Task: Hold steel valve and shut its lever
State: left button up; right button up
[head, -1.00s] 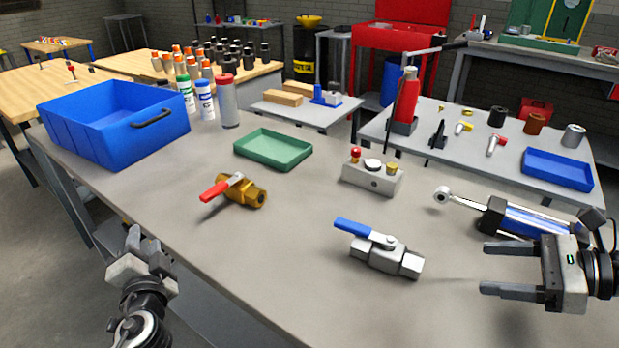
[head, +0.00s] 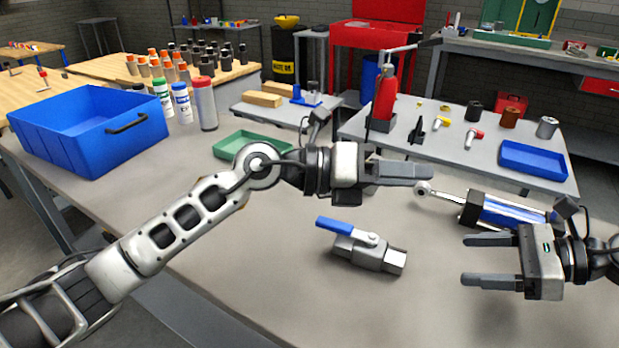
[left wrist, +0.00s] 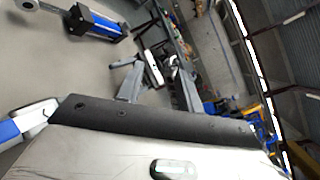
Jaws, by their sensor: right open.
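The steel valve (head: 370,252) lies on the grey table in the head view, with its blue lever (head: 335,226) pointing to the left. My left gripper (head: 430,172) is above the table, beyond the valve, pointing right. Its fingers overlap in the head view; in the left wrist view (left wrist: 158,85) they stand apart with nothing between them. The valve's blue lever (left wrist: 10,130) shows at that view's left edge. My right gripper (head: 475,260) is open and empty to the right of the valve, apart from it, its fingers pointing left.
A hydraulic cylinder (head: 500,213) lies behind my right gripper. A green tray (head: 235,145) is partly hidden by my left arm. A blue bin (head: 75,135) and several bottles stand at the left. The table in front of the valve is clear.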

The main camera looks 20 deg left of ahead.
aim_at(385, 256)
jog(key=shift+a, duration=0.15)
pick_arm(q)
jog(key=a+f+m+g+y, duration=0.1)
jog(key=a+f+m+y, duration=0.1)
jog(key=a+y, duration=0.4)
jog(key=w+a+f+m+g+y, duration=0.1)
jog(key=a+f+m+g+y, duration=0.1)
jog(key=a+y, duration=0.5)
jog(key=shift+w+a+f+m, duration=0.25)
jog(key=shift+a+f+m, duration=0.05)
jog(key=shift+m, duration=0.3)
pick_arm(e)
jog(key=x, duration=1.5)
jog(key=shift+w+a+f, duration=0.1)
jog(key=shift+a+f, duration=0.1)
jog(key=shift+a, duration=0.1)
grip_shut()
jog(key=c, duration=1)
grip_release()
jog(key=c, duration=0.5)
